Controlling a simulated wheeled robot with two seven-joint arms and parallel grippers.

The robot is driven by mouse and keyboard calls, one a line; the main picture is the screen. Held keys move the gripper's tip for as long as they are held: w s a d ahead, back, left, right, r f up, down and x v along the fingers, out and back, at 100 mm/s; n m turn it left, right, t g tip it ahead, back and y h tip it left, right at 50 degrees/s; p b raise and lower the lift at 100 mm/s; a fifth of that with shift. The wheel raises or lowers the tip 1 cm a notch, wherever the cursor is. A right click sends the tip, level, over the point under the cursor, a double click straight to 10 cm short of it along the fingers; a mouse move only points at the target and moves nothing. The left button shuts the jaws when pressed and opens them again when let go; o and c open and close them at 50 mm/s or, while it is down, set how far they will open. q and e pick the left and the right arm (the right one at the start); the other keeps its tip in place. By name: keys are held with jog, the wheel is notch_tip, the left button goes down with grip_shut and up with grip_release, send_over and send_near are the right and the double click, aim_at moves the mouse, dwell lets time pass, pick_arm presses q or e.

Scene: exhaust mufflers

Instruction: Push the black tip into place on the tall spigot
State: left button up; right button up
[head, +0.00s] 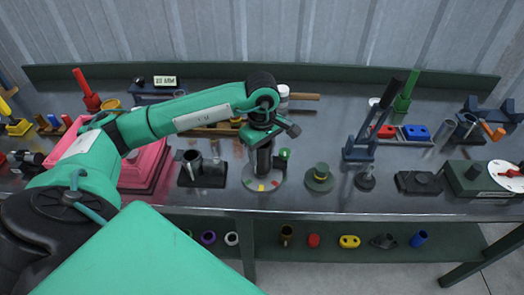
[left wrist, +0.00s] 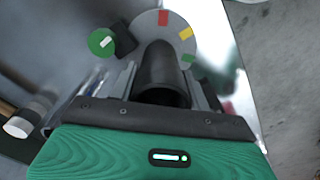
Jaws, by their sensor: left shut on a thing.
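My left gripper (head: 265,138) points down over the middle of the bench. It is shut on a black tube-shaped tip (head: 265,160), which also shows between the fingers in the left wrist view (left wrist: 160,72). The tip looks roughly upright, over a round grey disc (head: 252,183) with red, yellow and green patches; the disc also shows in the left wrist view (left wrist: 186,22). I cannot tell whether the tip touches the disc or whether a spigot is inside it. A grey upright spigot (head: 193,162) stands on a dark block to the left. My right gripper is out of view.
A green knob (head: 284,154) stands close beside the tip at the disc's edge. A green round part (head: 320,176) is to the right, then a blue stand (head: 358,150). A pink tray (head: 147,162) is left. The bench's front edge (head: 300,212) is near.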

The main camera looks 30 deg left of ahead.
pick_arm(q)
jog(key=shift+f+b, duration=0.35)
jog(key=shift+f, duration=0.15)
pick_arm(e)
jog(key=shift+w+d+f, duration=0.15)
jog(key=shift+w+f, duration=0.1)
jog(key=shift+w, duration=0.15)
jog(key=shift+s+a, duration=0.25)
